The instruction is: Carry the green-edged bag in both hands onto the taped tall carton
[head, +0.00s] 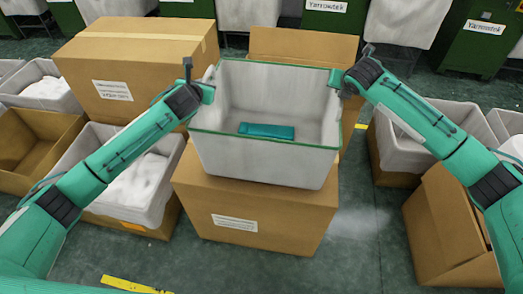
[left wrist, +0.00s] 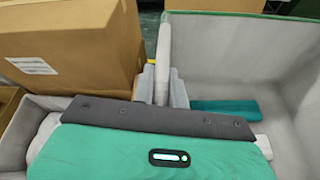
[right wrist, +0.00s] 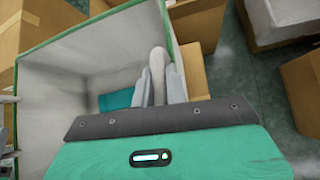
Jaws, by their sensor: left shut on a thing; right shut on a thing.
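The green-edged bag (head: 265,165) is a pale grey, open-topped bag in the middle of the head view, roughly level. A flat teal item (head: 266,131) lies inside it. My left gripper (head: 209,84) is shut on its left wall near the rim; the fingers clasp the wall in the left wrist view (left wrist: 164,85). My right gripper (head: 340,80) is shut on the right wall, also seen in the right wrist view (right wrist: 164,80). A tall carton (head: 135,60) with a tape strip on top stands behind left. Another labelled carton (head: 255,215) is directly below the bag; I cannot tell whether they touch.
Lined bins with white stuff (head: 130,185) stand at left, and another grey-lined bin (head: 400,150) at right. An open carton (head: 450,225) is at the lower right. A brown carton (head: 305,45) stands behind the bag. Green machines (head: 475,35) line the back. Floor shows at front.

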